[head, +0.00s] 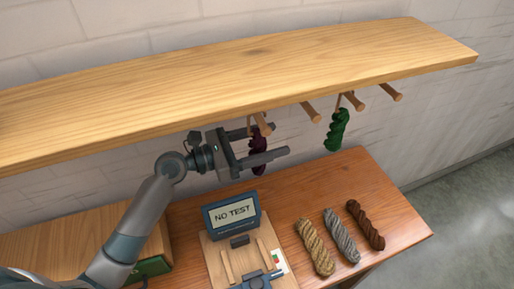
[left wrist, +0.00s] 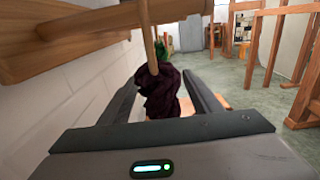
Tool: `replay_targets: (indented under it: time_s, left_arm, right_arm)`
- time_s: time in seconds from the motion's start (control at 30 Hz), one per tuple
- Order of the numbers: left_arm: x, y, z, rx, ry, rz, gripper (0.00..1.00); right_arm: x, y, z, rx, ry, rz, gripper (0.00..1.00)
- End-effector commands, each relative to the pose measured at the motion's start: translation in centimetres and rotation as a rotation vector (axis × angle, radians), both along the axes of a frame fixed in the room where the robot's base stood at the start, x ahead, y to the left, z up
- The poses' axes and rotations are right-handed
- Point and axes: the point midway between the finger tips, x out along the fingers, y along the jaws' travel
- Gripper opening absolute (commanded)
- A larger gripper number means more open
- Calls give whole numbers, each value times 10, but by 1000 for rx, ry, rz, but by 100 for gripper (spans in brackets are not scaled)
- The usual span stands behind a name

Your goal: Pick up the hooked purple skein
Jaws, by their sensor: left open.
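The purple skein (head: 258,148) hangs by a loop from a wooden peg (head: 263,130) under the shelf. In the left wrist view the dark purple skein (left wrist: 158,92) hangs from its cord between the two fingers. My left gripper (head: 270,154) is open around the skein, one finger on each side. The left wrist view shows the fingers (left wrist: 162,98) apart, with no clear contact with the wool. The skein's lower end is partly hidden by the gripper body in the left wrist view. My right gripper is in neither view.
A wooden shelf (head: 240,75) runs above the gripper. A green skein (head: 337,130) hangs farther right, with free pegs beside it. Below, a table (head: 400,226) holds a "NO TEST" display (head: 232,213) and beige (head: 315,247), grey (head: 342,236) and brown (head: 366,225) skeins.

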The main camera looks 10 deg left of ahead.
Motion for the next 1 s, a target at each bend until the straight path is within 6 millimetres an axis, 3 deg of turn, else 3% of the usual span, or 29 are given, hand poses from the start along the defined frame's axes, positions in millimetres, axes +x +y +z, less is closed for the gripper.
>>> replay_targets:
  time_s: [0.57,0.7,0.77,1.0]
  left_arm:
    - [4,-5,0,0,0,0,58]
    - [3,-5,0,0,0,0,24]
    - [4,-5,0,0,0,0,14]
    - [4,-5,0,0,0,0,14]
  right_arm:
    - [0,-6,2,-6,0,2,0]
    - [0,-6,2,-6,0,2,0]
    - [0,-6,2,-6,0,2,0]
    - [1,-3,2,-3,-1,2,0]
